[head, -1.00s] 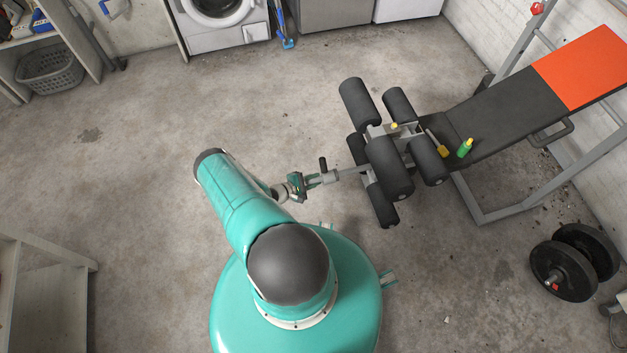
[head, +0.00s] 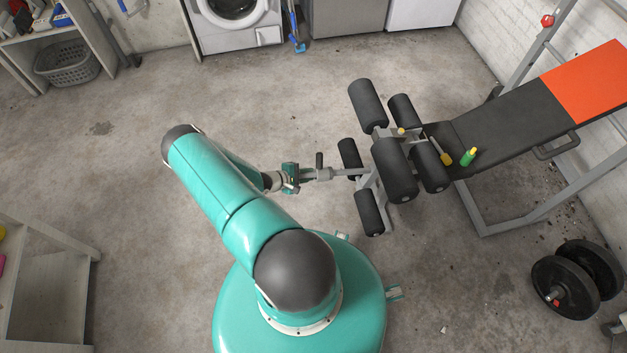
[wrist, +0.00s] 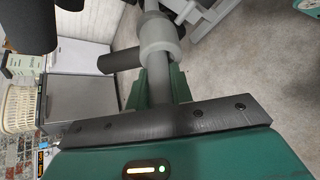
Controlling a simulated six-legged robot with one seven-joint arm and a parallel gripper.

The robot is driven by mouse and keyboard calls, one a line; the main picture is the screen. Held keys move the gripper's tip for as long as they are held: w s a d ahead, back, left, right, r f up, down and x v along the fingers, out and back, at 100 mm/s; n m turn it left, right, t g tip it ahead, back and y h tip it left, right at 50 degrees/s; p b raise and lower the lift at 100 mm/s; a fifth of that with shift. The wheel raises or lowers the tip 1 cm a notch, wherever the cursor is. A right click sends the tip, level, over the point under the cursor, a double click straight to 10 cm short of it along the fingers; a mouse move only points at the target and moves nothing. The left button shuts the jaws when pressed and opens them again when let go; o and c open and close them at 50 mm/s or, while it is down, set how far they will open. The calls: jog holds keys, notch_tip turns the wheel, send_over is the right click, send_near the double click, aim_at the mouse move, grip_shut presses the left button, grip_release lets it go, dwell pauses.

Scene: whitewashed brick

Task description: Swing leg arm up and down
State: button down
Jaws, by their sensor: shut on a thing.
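The weight bench (head: 505,120) has several black foam rollers on its leg end. The leg arm (head: 368,190) carries the lower pair of rollers, and a grey bar with a collar and a short black peg sticks out from it to the left. My gripper (head: 292,178) is shut on this bar at its left end. In the wrist view the bar (wrist: 159,80) runs up from between my gripper's jaws (wrist: 158,110), past the grey collar. The exact finger contact is partly hidden.
Dumbbell weights (head: 562,285) lie on the floor at the right. A wooden shelf (head: 50,270) stands at the left. The floor between is clear.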

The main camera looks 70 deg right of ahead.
jog(key=r, duration=0.3)
jog(key=w+r+t+y, duration=0.1)
jog(key=r, duration=0.2)
jog(key=w+r+t, duration=0.1)
jog(key=r, duration=0.1)
jog(key=shift+a+r+y, duration=0.3)
jog(key=shift+r, duration=0.1)
jog(key=shift+m, duration=0.3)
jog(key=c, duration=1.2)
grip_release()
jog(key=shift+c, duration=0.2)
jog(key=shift+s+a+f, duration=0.1)
jog(key=shift+s, duration=0.05)
jog(key=v, duration=1.3)
jog(key=shift+a+r, duration=0.25)
jog(key=shift+r, duration=0.1)
